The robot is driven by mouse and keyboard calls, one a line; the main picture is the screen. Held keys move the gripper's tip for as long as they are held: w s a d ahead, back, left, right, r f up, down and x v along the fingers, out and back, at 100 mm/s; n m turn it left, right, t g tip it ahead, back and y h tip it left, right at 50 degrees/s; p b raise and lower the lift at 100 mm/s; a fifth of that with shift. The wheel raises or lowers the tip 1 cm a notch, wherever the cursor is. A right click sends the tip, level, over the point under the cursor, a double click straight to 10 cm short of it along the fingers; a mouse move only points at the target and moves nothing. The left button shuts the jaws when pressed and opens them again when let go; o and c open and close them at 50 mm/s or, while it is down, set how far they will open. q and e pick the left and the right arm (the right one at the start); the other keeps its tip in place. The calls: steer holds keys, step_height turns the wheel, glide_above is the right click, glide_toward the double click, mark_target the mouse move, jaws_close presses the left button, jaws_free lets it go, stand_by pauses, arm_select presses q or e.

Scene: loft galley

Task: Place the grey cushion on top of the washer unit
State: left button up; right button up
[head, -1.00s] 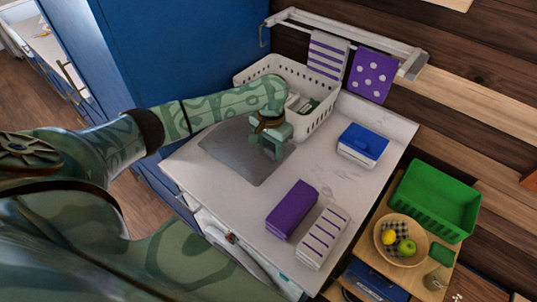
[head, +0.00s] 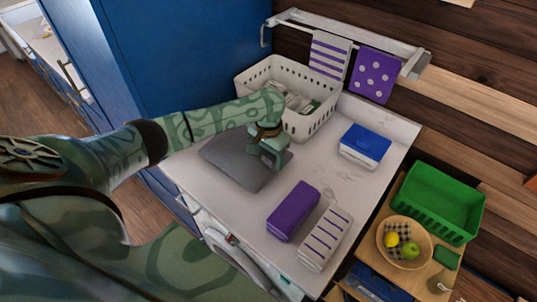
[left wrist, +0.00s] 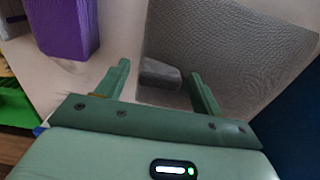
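The grey cushion (head: 232,165) is a flat, dark grey square lying on the white top of the washer unit (head: 215,207), near its left end. My left gripper (head: 270,155) is over the cushion's right part, close above it. The left wrist view shows the cushion's textured face (left wrist: 230,45) at the upper right. There the two fingers of my left gripper (left wrist: 162,85) stand apart. A small grey block-like piece (left wrist: 160,74) shows between them, without clear contact; I cannot tell whether it is part of the cushion. My right gripper is not in view.
A white basket (head: 262,80) stands behind the gripper. A blue-lidded box (head: 365,145), a folded purple towel (head: 293,211) and a striped towel (head: 325,238) are on the same top. A green crate (head: 440,203) and fruit bowl (head: 383,250) stand at right.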

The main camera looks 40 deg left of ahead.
arm_select(q)
steer(key=shift+r, duration=0.1)
step_height(320, 180, up, 12)
steer(key=p, duration=0.4)
